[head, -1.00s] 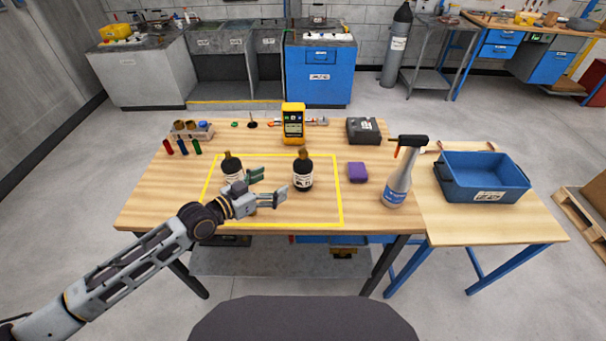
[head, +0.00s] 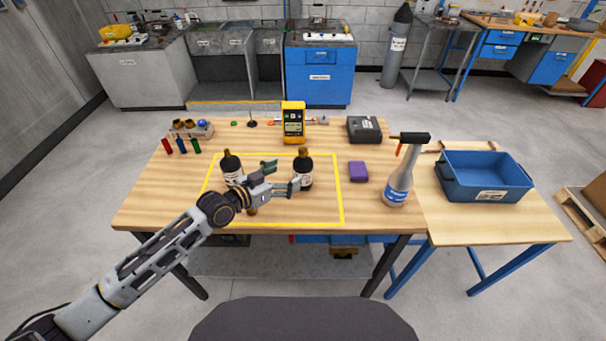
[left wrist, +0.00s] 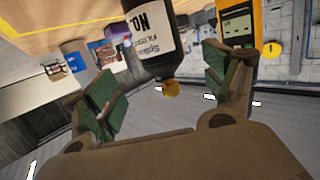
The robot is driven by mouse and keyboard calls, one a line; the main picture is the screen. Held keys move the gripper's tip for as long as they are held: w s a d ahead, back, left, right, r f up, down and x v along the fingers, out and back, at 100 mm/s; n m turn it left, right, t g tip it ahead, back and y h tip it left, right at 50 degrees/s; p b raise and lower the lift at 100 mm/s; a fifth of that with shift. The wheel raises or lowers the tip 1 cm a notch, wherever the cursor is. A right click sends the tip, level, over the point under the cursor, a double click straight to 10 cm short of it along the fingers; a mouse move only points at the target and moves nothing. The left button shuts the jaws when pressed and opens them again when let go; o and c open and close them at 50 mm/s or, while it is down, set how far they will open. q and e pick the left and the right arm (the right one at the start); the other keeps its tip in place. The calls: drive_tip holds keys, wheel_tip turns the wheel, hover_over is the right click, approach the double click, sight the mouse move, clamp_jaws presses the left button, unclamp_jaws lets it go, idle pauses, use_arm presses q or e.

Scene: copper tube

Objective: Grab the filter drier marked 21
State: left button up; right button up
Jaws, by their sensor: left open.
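Two dark filter driers with white labels and copper-coloured ends stand inside the yellow-outlined area: a left drier (head: 231,164) and a right drier (head: 303,176). My left gripper (head: 282,177) is open just left of the right drier, its fingers pointing at it. In the left wrist view, a drier (left wrist: 152,40) appears upside down between the spread finger pads (left wrist: 165,85), with space showing on both sides. Its label reads partly "NO."; the number is cut off. The head view labels are too small to read. My right gripper is not in view.
A yellow meter (head: 293,122) stands behind the right drier. A blue bin (head: 484,177) sits on the side table.

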sight(296, 169)
use_arm(q)
drive_tip(key=shift+b+x, duration=0.4)
drive_tip(key=shift+x, duration=1)
drive_tip(key=shift+w+d, duration=0.2)
drive_tip(key=shift+d, duration=0.05)
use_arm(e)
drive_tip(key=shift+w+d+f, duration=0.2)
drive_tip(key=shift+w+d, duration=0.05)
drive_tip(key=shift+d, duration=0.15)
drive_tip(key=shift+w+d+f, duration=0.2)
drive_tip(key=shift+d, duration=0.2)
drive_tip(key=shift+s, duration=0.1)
